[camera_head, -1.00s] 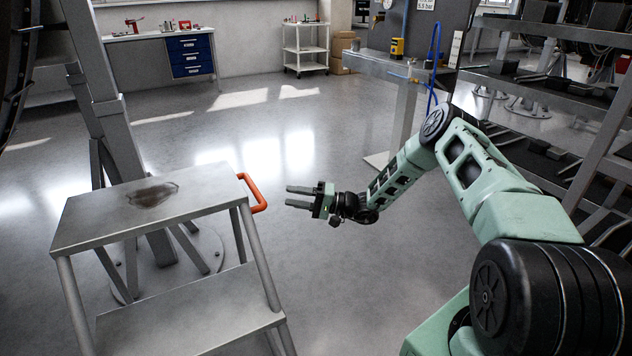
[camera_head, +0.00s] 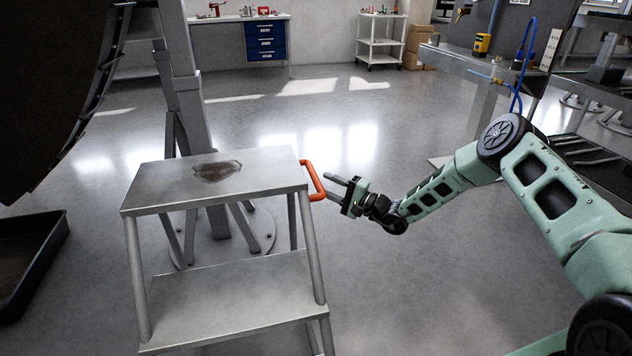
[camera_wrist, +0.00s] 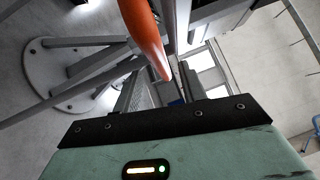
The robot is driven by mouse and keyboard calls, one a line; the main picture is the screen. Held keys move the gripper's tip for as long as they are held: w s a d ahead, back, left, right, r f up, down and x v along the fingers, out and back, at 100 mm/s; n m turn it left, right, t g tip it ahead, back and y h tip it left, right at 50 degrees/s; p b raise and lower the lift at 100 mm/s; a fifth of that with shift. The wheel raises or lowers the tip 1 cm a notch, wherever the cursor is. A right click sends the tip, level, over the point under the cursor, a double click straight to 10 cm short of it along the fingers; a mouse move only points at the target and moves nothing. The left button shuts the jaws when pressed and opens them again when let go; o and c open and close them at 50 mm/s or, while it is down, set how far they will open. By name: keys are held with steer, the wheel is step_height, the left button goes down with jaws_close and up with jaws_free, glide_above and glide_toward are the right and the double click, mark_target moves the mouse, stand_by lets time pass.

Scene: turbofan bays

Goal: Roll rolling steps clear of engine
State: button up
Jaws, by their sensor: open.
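The rolling steps (camera_head: 255,167) are grey metal with a stained top tread and a lower tread. They stand upright left of centre in the head view. Their orange handle (camera_head: 312,180) sticks out from the right side of the top tread. My gripper (camera_head: 331,186) is open at the handle's right side, fingers pointing left toward it. In the wrist view the orange handle (camera_wrist: 146,36) looms large and close, just beyond the gripper's body. The dark curved engine edge (camera_head: 75,110) is at the upper left.
A grey stand post (camera_head: 190,105) on a round floor base rises right behind the steps. A black tray (camera_head: 30,255) lies on the floor at left. A bench (camera_head: 460,66) stands at right.

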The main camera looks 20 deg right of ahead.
mark_target(315, 179)
steer(key=shift+x, duration=2.6)
jaws_close()
steer(key=d+b, duration=0.8)
steer(key=d, duration=2.1)
steer(key=shift+d+b, duration=0.2)
steer(key=shift+b, duration=0.2)
